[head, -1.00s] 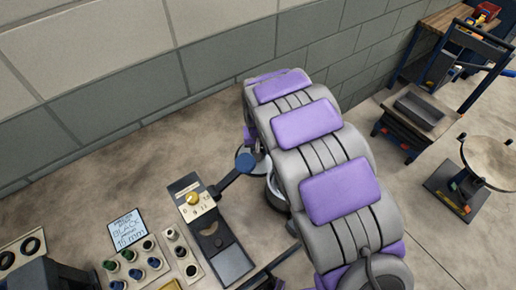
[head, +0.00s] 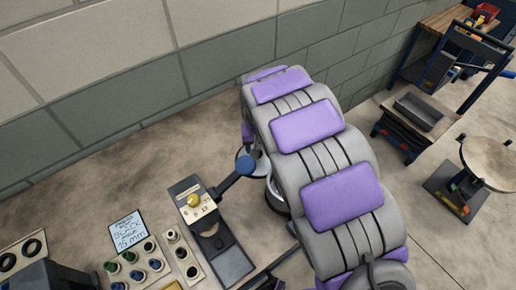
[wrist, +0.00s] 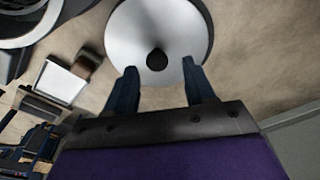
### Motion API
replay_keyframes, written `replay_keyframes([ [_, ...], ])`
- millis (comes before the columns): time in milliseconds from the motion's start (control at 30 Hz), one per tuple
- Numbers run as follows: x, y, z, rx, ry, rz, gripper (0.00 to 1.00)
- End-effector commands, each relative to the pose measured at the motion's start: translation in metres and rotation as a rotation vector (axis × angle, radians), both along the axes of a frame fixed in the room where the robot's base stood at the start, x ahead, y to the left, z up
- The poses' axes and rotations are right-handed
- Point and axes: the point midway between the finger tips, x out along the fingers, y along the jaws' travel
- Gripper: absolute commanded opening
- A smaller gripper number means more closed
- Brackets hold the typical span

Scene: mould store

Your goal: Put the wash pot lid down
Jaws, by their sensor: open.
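The wash pot lid (wrist: 132,35) shows in the wrist view as a pale round disc with a dark knob (wrist: 156,60) at its middle. My gripper (wrist: 160,66) is open, with one finger on each side of the knob. I see no finger pressed on the knob, and the lid's underside is hidden. In the head view my arm hides the gripper and most of that spot. A round pale pot (head: 276,196) shows partly beside my arm. A round dark-rimmed vessel (wrist: 22,38) is cut off at the wrist view's upper left.
A gauge stand (head: 223,252) with a blue-ended lever reaches close to my arm's left side. Blocks with several coloured plugs (head: 140,262) and a sign (head: 127,230) stand at lower left. A grey wall runs behind. A grey tray (head: 419,112) and a round-topped stand (head: 490,160) are at right.

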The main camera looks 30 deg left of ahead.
Motion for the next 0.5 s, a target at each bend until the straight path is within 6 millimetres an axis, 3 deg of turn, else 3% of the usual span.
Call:
replay_keyframes([
  [300,-0.006,-0.005,0.068,0.004,-0.002,0.0,0.54],
  [500,-0.008,-0.008,0.093,0.004,0.0,-0.001,0.54],
])
